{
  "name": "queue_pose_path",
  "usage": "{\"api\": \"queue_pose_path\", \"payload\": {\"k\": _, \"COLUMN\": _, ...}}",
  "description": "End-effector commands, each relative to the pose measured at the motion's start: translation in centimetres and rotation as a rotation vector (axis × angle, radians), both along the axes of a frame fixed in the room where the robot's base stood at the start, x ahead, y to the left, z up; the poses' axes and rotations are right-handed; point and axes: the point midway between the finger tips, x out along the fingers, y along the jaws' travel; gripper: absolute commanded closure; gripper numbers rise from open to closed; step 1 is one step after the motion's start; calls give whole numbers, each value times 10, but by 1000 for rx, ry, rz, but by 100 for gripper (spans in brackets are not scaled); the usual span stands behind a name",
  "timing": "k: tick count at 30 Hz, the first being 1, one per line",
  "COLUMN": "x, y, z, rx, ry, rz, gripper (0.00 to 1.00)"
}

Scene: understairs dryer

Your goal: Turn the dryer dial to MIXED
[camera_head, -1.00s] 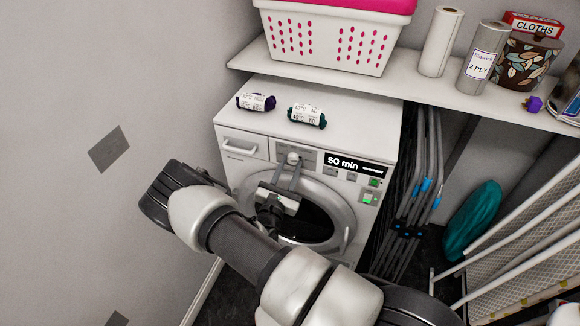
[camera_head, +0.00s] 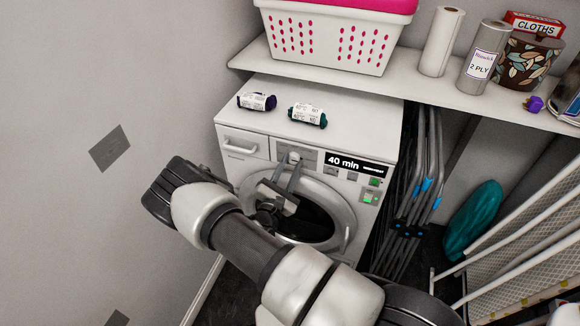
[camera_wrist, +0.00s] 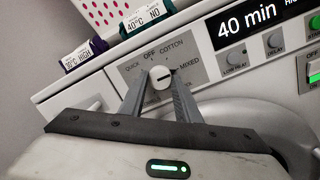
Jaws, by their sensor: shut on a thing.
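The white dryer (camera_head: 225,130) stands under the shelf, and its display (camera_head: 357,164) reads 40 min. Its round white dial (camera_wrist: 160,77) shows in the wrist view, with the labels QUICK, OFF, COTTON and MIXED around it. A dark line on the dial face runs roughly sideways, its right end towards MIXED (camera_wrist: 186,65). My gripper (camera_wrist: 157,92) is shut on the dial, one finger on each side. In the head view my gripper (camera_head: 286,172) reaches the dryer's front panel, tilted, and the dial (camera_head: 294,157) is small there.
Two labelled rolled bundles, one purple (camera_head: 257,102) and one teal (camera_head: 307,115), lie on the dryer top. The shelf (camera_head: 420,88) above holds a white basket (camera_head: 325,42) and paper rolls. Folded metal tubing (camera_head: 415,200) stands right of the dryer.

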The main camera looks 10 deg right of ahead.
Motion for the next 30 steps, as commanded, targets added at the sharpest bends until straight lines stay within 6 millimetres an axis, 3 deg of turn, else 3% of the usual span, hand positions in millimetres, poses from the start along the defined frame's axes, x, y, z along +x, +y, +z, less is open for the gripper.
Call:
{"api": "queue_pose_path", "payload": {"k": 3, "x": 0, "y": 0, "z": 1, "rx": -1, "ry": -2, "rz": 1, "gripper": 93}}
{"api": "queue_pose_path", "payload": {"k": 4, "x": 0, "y": 0, "z": 1, "rx": -1, "ry": -2, "rz": 1, "gripper": 65}}
{"api": "queue_pose_path", "payload": {"k": 7, "x": 0, "y": 0, "z": 1, "rx": -2, "ry": -1, "rz": 0, "gripper": 52}}
{"api": "queue_pose_path", "payload": {"k": 20, "x": -10, "y": 6, "z": -1, "rx": -1, "ry": 1, "rz": 0, "gripper": 52}}
{"api": "queue_pose_path", "payload": {"k": 30, "x": -76, "y": 45, "z": -10, "rx": -3, "ry": 3, "rz": 5, "gripper": 52}}
